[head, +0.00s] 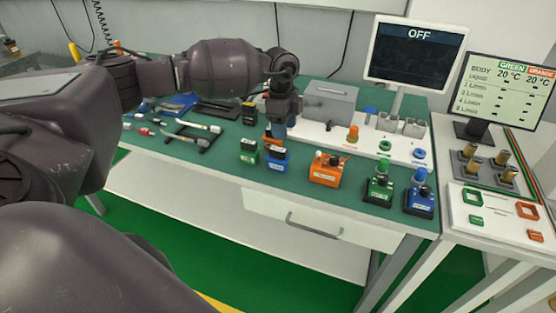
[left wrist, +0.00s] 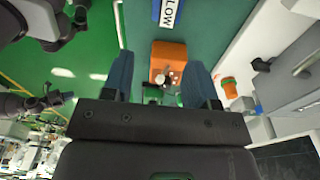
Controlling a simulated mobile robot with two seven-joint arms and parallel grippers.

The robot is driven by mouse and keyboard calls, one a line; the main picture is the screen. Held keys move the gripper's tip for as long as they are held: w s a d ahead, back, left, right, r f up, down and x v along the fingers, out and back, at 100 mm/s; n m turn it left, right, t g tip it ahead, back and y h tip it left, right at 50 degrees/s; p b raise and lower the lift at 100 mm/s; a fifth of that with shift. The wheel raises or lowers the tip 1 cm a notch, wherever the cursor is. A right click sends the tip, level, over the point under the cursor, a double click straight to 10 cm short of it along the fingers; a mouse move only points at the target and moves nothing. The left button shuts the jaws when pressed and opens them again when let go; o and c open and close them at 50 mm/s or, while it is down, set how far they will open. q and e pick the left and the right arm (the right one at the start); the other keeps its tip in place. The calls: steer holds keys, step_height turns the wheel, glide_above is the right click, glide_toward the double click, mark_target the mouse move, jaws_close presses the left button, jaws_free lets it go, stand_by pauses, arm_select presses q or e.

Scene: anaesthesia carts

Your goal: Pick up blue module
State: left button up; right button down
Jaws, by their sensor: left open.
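Another blue module, with a knob (head: 419,202), stands at the bench's right end. My left gripper (head: 278,136) points down over the bench, appearing just behind and above the small blue one, not holding it. In the left wrist view its blue fingers (left wrist: 161,75) are apart and empty, with a blue labelled block (left wrist: 168,12) at the top edge.
An orange module (head: 325,170) and a green knobbed module (head: 378,187) stand right of the small blue one. A grey box (head: 331,101) stands behind. Pens and racks (head: 190,137) lie left. Two screens (head: 416,53) stand at the right.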

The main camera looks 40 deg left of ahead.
mark_target(278, 149)
arm_select(q)
steer(key=shift+w+a+r+n+y, duration=0.15)
steer(key=shift+a+r+n+y, duration=0.1)
steer(key=shift+a, duration=0.3)
steer(key=shift+w+a+r+n+y, duration=0.15)
steer(key=shift+a+y, duration=0.1)
steer(key=shift+a, duration=0.3)
step_height(278, 149, down, 4)
steer(key=shift+r, duration=0.15)
steer(key=shift+s+d+f, duration=0.1)
steer(key=shift+s+f, duration=0.05)
steer(key=shift+f, duration=0.95)
step_height(278, 149, down, 4)
steer(key=shift+s+b, duration=0.15)
steer(key=shift+b, duration=0.15)
steer(key=shift+c, duration=1.6)
steer(key=c, duration=0.6)
steer(key=shift+r, duration=0.1)
steer(key=shift+c, duration=0.2)
steer(key=shift+r, duration=0.3)
step_height(278, 149, up, 19)
steer(key=p, duration=0.1)
steer(key=shift+r, duration=0.15)
arm_select(e)
steer(key=shift+r, duration=0.3)
